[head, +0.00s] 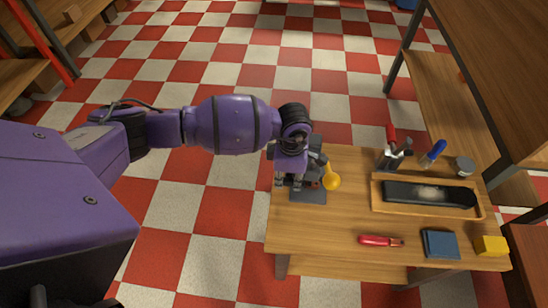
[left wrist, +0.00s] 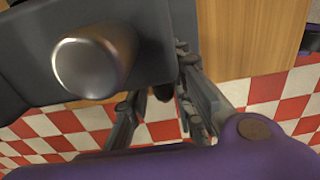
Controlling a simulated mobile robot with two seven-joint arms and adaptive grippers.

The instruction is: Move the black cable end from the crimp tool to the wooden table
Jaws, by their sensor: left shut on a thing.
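The crimp tool (head: 309,195) stands at the left end of the wooden table (head: 330,221), with a dark grey base and a yellow handle (head: 331,178). In the left wrist view, a dark grey block with a round silver knob (left wrist: 84,67) fills the upper left. My left gripper (head: 288,183) points down at the left side of the crimp tool. In the left wrist view its fingers are close around a small black piece (left wrist: 163,92), which looks like the black cable end. Most of that piece is hidden. I cannot tell whether it still touches the tool. My right gripper is not visible.
The table's right half holds a wooden tray with a black pad (head: 430,196), a tool holder (head: 392,158), a grey tin (head: 464,166), a red screwdriver (head: 380,241), a blue box (head: 440,244) and a yellow block (head: 490,245). The table's front left is clear.

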